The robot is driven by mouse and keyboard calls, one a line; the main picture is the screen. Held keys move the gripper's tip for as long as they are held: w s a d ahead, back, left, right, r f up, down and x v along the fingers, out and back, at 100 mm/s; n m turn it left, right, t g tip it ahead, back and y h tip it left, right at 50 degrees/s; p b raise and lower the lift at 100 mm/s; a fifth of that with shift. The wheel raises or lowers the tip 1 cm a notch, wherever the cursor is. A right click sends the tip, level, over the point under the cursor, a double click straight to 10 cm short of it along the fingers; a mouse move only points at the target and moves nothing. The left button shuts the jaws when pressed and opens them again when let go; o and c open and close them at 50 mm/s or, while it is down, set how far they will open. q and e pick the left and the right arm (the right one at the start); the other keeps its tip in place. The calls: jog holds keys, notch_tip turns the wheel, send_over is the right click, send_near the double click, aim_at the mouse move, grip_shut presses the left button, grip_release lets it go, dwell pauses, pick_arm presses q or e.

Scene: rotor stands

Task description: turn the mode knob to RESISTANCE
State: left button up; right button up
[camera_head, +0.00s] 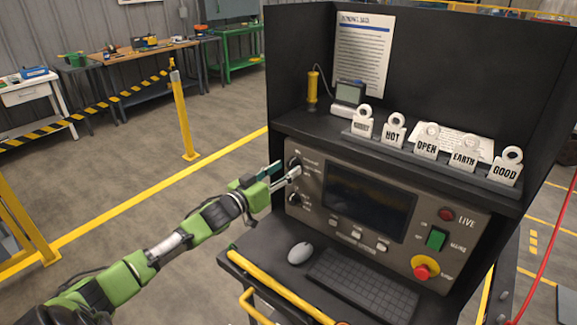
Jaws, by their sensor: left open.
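The test console has a grey front panel (310,190) with a dark screen (368,200) in it. A black knob (295,164) sits at the panel's upper left, and a second dark knob (295,199) sits below it. The lettering around both knobs is too small to read, so I cannot tell the setting. My left gripper (284,171) is open, with its fingertips at the upper knob and partly over it. I cannot tell whether the fingers touch the knob. My right gripper is not in view.
Tags (426,141) reading HOT, OPEN, EARTH and GOOD stand on the shelf above the panel. A red emergency button (425,267) and green switch (436,239) are at lower right. A mouse (300,253) and keyboard (362,287) lie below. A yellow rail (280,287) edges the front.

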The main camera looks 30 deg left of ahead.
pick_arm(q)
jog(key=shift+w+d, duration=0.15)
jog(key=shift+w, duration=0.95)
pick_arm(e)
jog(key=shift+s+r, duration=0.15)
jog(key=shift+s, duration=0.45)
pick_arm(q)
jog(key=c, duration=1.1)
jog(key=shift+m, duration=0.3)
jog(key=m, duration=0.3)
jog(key=shift+m, duration=0.3)
jog(key=shift+d+m, duration=0.1)
jog(key=shift+m, duration=2.1)
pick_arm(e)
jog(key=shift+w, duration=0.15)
